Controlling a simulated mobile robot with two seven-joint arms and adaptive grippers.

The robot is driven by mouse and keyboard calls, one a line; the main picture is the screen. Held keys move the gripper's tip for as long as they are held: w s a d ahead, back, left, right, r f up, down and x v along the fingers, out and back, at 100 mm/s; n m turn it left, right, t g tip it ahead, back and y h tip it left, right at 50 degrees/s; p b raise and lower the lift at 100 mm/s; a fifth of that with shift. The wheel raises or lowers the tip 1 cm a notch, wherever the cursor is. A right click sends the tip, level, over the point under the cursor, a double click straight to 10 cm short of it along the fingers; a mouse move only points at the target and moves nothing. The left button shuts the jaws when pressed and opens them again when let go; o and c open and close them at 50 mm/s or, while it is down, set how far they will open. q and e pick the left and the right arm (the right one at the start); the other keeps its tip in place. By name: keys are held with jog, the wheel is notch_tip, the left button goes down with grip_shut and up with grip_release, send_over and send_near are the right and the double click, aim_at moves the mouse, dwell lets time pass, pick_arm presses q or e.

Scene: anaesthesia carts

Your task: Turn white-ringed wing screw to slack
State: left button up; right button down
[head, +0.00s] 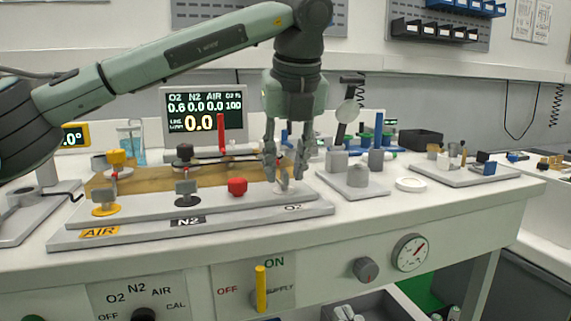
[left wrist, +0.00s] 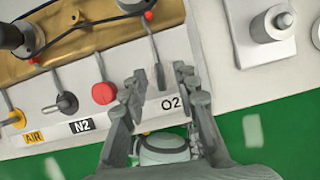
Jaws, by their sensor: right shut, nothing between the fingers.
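The white-ringed wing screw (head: 284,186) stands at the O2 end of the stepped grey block (head: 320,207). Its grey wing and thin stem show in the left wrist view (left wrist: 154,52). My left gripper (head: 286,166) points down over this screw. Its two fingers are apart, one on each side of the wing, and a gap shows between them in the left wrist view (left wrist: 160,88). I cannot tell whether either finger touches the wing. The fingers partly hide the screw and its ring. My right gripper is not in view.
To the left on the block are a red knob (head: 237,187), a grey N2 screw (head: 186,190) and a yellow-ringed AIR screw (head: 105,200). A monitor (head: 205,112) stands behind. A grey fixture (head: 358,178) and a white ring (head: 410,184) lie to the right.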

pick_arm(q)
jog(key=v, duration=1.2)
jog(key=shift+s, duration=0.1)
